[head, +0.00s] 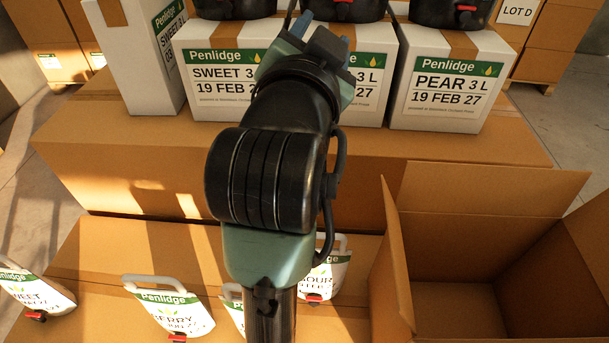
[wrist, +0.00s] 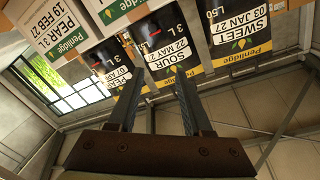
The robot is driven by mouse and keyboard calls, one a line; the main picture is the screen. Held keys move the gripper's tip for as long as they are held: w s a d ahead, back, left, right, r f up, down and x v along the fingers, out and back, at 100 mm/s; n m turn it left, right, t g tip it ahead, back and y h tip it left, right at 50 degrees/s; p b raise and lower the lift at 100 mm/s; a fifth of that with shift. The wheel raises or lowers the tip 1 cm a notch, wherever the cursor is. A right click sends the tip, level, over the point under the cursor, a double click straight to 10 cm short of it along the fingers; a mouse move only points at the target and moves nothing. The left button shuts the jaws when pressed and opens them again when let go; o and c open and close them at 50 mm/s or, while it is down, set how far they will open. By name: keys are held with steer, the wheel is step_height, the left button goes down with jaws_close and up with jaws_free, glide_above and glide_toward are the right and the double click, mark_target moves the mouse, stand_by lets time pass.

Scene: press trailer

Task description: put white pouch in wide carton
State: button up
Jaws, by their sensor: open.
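My gripper (head: 318,42) is raised in front of the back row, away from these pouches. In the wrist view my gripper (wrist: 158,78) is open and empty.
White printed cartons, including a Pear one (head: 450,85), stand on a brown cardboard block (head: 130,160) behind. Black pouches (head: 345,8) sit on top of them; black-labelled ones (wrist: 165,50) fill the upper wrist view. Stacked brown boxes (head: 560,40) are at the back right.

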step_height(320, 180, down, 4)
steer(key=w+a+m+g+p, duration=0.2)
steer(key=g, duration=0.1)
steer(key=m+g+h+p, duration=0.2)
steer(key=m+g+p, duration=0.7)
steer(key=g, duration=0.3)
glide_toward(318, 233)
steer(key=x, duration=1)
steer(key=shift+f, duration=0.35)
jaws_close()
